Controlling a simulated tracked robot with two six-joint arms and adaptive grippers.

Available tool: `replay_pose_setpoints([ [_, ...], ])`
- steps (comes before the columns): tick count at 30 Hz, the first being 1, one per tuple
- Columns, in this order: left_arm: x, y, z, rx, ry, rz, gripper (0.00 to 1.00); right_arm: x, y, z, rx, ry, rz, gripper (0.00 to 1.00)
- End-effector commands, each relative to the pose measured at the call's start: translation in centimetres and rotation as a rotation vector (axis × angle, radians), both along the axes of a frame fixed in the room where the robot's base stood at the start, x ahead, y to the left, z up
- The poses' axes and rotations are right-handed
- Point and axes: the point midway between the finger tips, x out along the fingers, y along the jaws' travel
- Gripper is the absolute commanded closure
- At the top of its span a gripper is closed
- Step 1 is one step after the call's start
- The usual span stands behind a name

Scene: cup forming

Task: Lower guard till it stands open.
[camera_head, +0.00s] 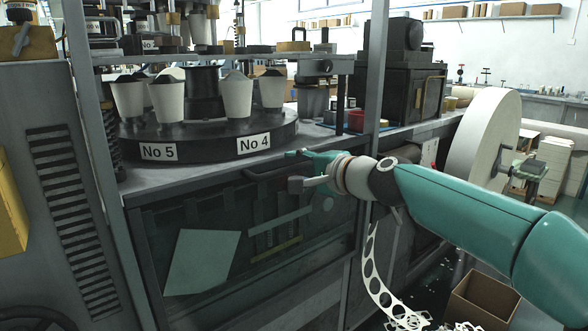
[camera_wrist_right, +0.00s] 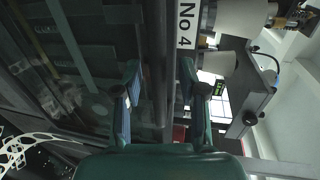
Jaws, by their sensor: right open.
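The lower guard (camera_head: 320,245) is a dark see-through panel in the machine's front, below the table edge. A pale sheet shape and bars show through it. It looks upright and shut in its frame. A dark handle bar (camera_head: 262,175) runs along its top edge. My right gripper (camera_head: 297,170) is at the right end of this bar. In the right wrist view its fingers (camera_wrist_right: 158,88) are spread, with a long dark bar (camera_wrist_right: 154,45) passing between them. I cannot tell whether either finger touches the bar. My left gripper is not in view.
Above, a round turret (camera_head: 205,145) labelled No 5 and No 4 carries several white cups (camera_head: 237,97). A grey post (camera_head: 375,70) stands right of the guard. A punched paper strip (camera_head: 375,270) and an open cardboard box (camera_head: 480,300) are at lower right.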

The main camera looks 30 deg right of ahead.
Motion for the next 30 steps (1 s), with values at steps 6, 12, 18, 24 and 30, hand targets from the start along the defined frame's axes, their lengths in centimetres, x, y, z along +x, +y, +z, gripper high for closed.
replay_pose_setpoints([
  [6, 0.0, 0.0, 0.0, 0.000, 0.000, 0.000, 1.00, -3.9, -0.4, 0.9, 0.000, -0.002, -0.003, 0.59],
  [12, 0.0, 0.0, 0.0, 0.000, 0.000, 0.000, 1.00, -7.8, -0.6, 1.5, 0.001, -0.001, -0.002, 0.59],
  [18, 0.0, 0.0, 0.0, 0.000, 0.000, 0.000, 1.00, -10.1, -0.8, 2.0, 0.000, 0.000, -0.001, 0.59],
  [24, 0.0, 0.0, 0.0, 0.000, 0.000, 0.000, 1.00, -10.6, -0.8, 2.0, 0.001, 0.002, 0.001, 0.59],
  [30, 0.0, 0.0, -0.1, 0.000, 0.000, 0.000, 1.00, -10.6, -0.8, 2.0, 0.001, 0.002, 0.001, 0.59],
])
